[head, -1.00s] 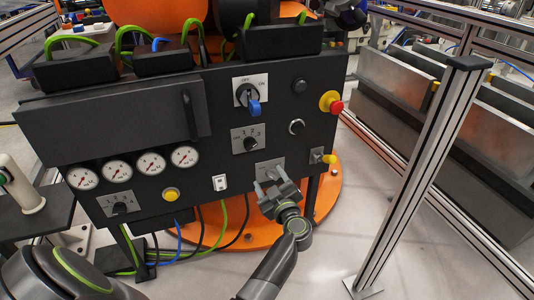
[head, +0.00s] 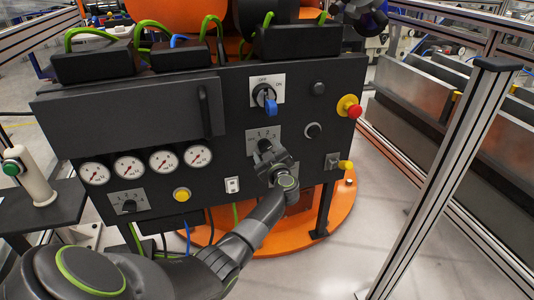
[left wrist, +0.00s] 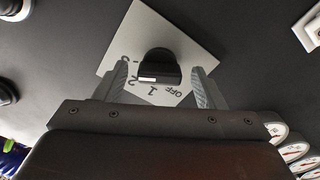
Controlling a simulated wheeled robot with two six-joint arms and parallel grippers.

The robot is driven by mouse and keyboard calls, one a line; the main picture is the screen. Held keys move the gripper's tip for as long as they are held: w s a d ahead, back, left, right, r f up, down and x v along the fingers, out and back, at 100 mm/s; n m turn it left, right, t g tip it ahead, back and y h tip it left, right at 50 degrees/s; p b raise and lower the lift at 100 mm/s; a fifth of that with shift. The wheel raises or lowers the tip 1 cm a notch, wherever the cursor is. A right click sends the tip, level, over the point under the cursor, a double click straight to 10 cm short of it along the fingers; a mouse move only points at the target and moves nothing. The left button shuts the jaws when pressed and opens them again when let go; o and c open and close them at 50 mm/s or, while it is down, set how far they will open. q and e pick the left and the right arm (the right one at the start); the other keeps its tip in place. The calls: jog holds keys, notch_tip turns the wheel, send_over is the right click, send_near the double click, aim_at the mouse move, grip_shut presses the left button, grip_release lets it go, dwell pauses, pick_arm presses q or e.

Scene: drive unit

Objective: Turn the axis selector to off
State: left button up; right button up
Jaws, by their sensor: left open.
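A selector with a black knob (left wrist: 158,66) sits on a pale plate (left wrist: 165,32) marked OFF, 1, 2 and 3 in the left wrist view. The knob's white mark lies close to the 1 and 2; I cannot tell which exactly. The plate (head: 255,135) also shows in the head view, in the middle of the dark panel, with its lower part hidden. My left gripper (left wrist: 160,72) is open, with one finger on each side of the knob. I cannot tell whether they touch it. The left gripper (head: 268,154) covers the knob in the head view. My right gripper is not in view.
A blue-handled switch (head: 268,98) is above the selector. A red emergency button (head: 354,111) and a yellow knob (head: 345,165) are at right. Gauges (head: 130,167), another selector (head: 129,204) and a yellow button (head: 182,194) are at left. A metal post (head: 440,185) stands at right.

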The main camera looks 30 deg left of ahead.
pick_arm(q)
jog(key=c, duration=1)
